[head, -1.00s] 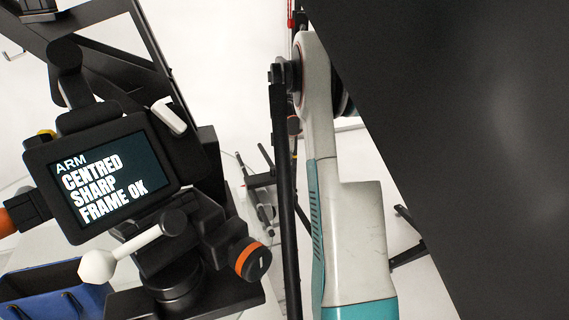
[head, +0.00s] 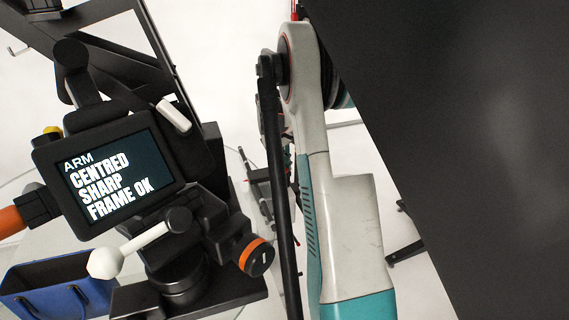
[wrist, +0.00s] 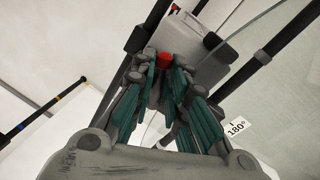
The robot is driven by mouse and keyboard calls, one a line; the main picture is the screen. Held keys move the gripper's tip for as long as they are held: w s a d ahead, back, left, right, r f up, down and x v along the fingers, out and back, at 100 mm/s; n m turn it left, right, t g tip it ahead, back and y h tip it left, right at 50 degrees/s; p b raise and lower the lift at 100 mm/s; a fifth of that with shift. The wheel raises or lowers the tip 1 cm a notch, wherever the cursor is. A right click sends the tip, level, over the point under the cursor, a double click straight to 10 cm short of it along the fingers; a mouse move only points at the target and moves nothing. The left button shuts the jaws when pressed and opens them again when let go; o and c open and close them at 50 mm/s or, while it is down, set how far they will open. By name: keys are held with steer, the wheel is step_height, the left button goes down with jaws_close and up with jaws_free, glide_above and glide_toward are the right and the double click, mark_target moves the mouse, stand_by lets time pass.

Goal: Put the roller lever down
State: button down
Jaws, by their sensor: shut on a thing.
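In the wrist view, my gripper (wrist: 166,76) has its teal-padded fingers closed in around a small part with a red end, which I take to be the roller lever (wrist: 164,58). Only the red end shows clearly; the rest is hidden among the fingers. A pale grey block lies just beyond the fingertips, and I cannot tell whether it touches the held part. In the head view, my arm hangs down the middle, and the fingers and the held part cannot be made out.
In the head view, a camera rig with a screen (head: 120,174) stands at left, with a white-knobbed handle (head: 106,262). A blue bag (head: 55,290) is below it. A large dark panel (head: 450,130) fills the right. A "180°" tag (wrist: 236,127) shows in the wrist view.

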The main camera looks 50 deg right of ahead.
steer(key=shift+w+a+m+g, duration=0.15)
steer(key=shift+a+m, duration=0.25)
steer(key=shift+m, duration=0.55)
steer(key=shift+w+a+m+g, duration=0.15)
steer(key=shift+a+m, duration=0.2)
steer(key=shift+m, duration=0.6)
steer(key=c, duration=1.7)
jaws_free()
steer(key=shift+w, duration=0.1)
steer(key=shift+o, duration=0.2)
steer(key=shift+r, duration=0.1)
steer(key=v, duration=1.1)
steer(key=shift+r, duration=0.35)
